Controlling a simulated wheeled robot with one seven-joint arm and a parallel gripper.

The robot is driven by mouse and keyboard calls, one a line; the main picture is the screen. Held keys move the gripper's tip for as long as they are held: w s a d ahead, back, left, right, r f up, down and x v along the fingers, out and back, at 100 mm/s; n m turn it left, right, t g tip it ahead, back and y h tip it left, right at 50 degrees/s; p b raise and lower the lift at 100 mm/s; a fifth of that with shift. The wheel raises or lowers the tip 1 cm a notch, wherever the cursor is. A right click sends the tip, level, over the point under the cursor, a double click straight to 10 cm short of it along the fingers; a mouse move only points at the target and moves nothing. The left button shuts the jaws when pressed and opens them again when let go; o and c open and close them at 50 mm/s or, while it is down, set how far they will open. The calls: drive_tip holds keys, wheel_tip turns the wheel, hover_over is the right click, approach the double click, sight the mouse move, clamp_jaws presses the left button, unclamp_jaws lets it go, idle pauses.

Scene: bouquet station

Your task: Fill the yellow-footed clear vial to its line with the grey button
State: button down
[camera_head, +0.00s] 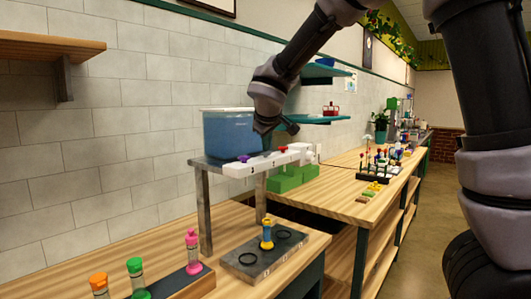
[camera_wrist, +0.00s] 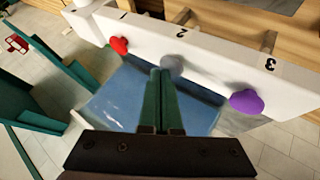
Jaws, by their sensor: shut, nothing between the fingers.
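The yellow-footed vial (camera_head: 267,236) stands upright on a dark plate (camera_head: 243,262) below the dispenser, between two dark rings. Its body looks bluish; I cannot make out the line or the level. The grey button (camera_wrist: 172,64) is on the white dispenser bar (camera_wrist: 215,46), by the number 2, between the red button (camera_wrist: 119,45) and the purple button (camera_wrist: 246,102). My gripper (camera_wrist: 162,72) is shut and empty, with its green fingertips right at the grey button. I cannot tell whether they touch it. In the head view my gripper (camera_head: 268,132) hides the grey button.
A blue-filled tank (camera_head: 226,132) stands behind the bar on a metal stand (camera_head: 205,215). Pink (camera_head: 193,252), green (camera_head: 137,279) and orange (camera_head: 98,284) capped vials stand at the front left. Green blocks (camera_head: 288,180) lie behind the stand. Teal shelves (camera_head: 320,119) hang beyond.

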sight(267, 153)
drive_tip(key=shift+r, duration=0.75)
drive_tip(key=shift+r, duration=2.55)
drive_tip(key=s+d+m+g, duration=0.1)
drive_tip(key=s+d+m, duration=0.25)
drive_tip(key=d, duration=0.65)
drive_tip(key=s+d+m+g, duration=0.1)
drive_tip(key=s+d+m, duration=0.3)
drive_tip(key=d, duration=0.5)
drive_tip(key=s+d+f+m, duration=0.1)
drive_tip(key=s+d+m, duration=0.1)
drive_tip(key=s, duration=0.4)
drive_tip(key=s+d+m+y, duration=0.1)
drive_tip(key=s+d+m, duration=0.1)
drive_tip(key=s, duration=0.4)
drive_tip(key=s+d+f+m, duration=0.1)
drive_tip(key=s+d+m, duration=0.1)
drive_tip(key=s, duration=0.4)
drive_tip(key=shift+s+d+f, duration=0.2)
drive_tip(key=shift+d+f, duration=0.1)
drive_tip(key=shift+d, duration=0.5)
